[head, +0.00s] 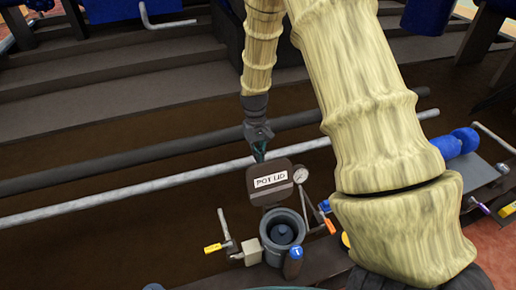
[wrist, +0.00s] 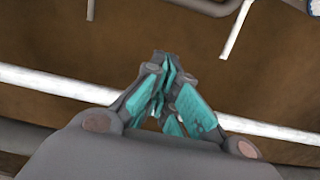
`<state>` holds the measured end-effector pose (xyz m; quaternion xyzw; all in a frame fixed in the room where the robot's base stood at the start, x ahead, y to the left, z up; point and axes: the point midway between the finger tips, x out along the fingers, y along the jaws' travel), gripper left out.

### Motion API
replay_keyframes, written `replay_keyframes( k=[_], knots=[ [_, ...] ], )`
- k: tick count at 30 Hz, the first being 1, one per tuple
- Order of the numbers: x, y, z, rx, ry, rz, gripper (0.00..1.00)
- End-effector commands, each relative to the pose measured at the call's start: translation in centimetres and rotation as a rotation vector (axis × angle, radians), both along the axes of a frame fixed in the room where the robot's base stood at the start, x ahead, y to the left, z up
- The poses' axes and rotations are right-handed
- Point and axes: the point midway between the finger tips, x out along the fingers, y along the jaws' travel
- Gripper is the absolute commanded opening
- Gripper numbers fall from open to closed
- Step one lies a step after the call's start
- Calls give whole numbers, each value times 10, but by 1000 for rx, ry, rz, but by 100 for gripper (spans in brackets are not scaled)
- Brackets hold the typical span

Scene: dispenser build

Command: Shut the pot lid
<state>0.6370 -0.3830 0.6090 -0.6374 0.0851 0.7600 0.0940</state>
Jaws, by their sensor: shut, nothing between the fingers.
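The pot lid (head: 282,192) is a dark grey plate with a white "POT LID" label. It stands raised at the back of the pot in the head view, and the pot's round mouth is uncovered. The grey pot (head: 268,222) has a dark round part inside. My gripper (head: 259,157) is just behind and above the lid's top edge, pointing down; I cannot tell whether it touches the lid. In the wrist view my gripper's teal fingers (wrist: 169,72) are closed together with nothing between them. The lid cannot be made out in the wrist view.
A pressure gauge (head: 300,175) stands right of the lid. A yellow-handled valve (head: 213,248) is left of the pot, and a blue-topped knob (head: 295,253) is in front. A long pale pipe (head: 120,195) runs behind the lid. My arm covers the right middle.

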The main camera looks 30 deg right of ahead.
Motion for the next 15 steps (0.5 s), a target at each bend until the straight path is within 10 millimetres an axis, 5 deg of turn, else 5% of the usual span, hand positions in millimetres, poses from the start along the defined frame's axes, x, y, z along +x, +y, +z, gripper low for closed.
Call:
replay_keyframes(
  k=[3,15],
  knots=[
    [-4,1,-10,0,1,0,0],
    [-33,8,8,-1,1,0,0]
  ],
)
